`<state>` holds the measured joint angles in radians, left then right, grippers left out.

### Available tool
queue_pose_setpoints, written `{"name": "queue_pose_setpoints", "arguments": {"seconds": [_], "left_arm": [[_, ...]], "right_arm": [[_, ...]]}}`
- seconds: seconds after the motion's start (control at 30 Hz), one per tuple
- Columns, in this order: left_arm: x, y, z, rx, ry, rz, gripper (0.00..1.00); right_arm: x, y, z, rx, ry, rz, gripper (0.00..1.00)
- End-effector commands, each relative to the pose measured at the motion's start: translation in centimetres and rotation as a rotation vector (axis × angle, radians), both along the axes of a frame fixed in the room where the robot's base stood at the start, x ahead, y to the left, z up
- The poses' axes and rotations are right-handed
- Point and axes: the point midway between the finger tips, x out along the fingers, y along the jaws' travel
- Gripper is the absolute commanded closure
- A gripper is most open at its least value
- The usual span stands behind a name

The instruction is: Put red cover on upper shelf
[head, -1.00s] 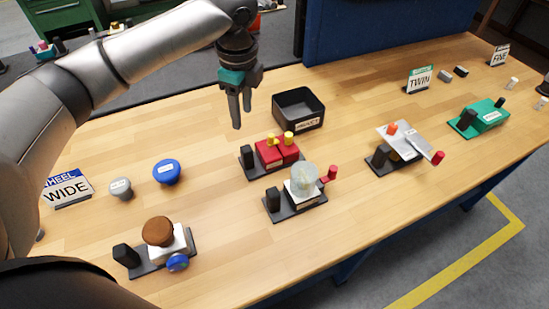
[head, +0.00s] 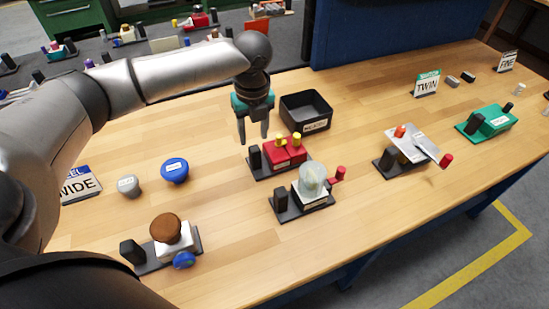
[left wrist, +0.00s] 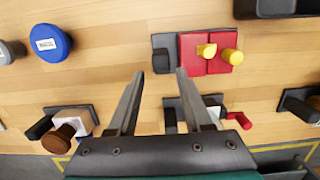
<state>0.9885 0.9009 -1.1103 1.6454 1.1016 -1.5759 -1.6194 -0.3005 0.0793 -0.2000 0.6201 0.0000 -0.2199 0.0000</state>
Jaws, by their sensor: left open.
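The red cover (head: 284,155) is a red block with two yellow knobs on a dark base plate with a black post, in the middle of the wooden table. It also shows in the left wrist view (left wrist: 193,62), above and right of the fingertips. My left gripper (head: 253,140) is open and empty, pointing down, above and just left of the red cover in the head view. Its two fingers (left wrist: 160,73) are apart in the left wrist view with nothing between them. My right gripper is out of view. I cannot make out an upper shelf.
A black open tray (head: 306,112) stands behind the red cover. A device with a clear dome (head: 312,178) is close in front. A brown-knobbed device (head: 167,235) and a blue cap (head: 174,171) are left. A tilted-plate device (head: 408,145) and green device (head: 487,121) are right.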

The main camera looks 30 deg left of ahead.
Motion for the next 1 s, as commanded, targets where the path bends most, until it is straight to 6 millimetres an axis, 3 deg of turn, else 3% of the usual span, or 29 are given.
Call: {"name": "queue_pose_setpoints", "arguments": {"seconds": [0.27,0.53,0.87,1.0], "left_arm": [[0.2,0.2,-2.3,-0.001,0.001,0.001,0.50],[0.5,0.4,-6.2,0.000,0.001,0.000,0.50],[0.6,0.5,-6.8,0.000,0.000,0.000,0.50],[0.6,0.5,-6.8,0.001,-0.001,0.000,0.66]], "right_arm": [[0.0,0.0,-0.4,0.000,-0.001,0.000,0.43],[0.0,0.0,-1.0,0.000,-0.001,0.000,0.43],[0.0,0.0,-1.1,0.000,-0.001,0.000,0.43],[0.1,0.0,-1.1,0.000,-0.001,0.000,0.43]]}}
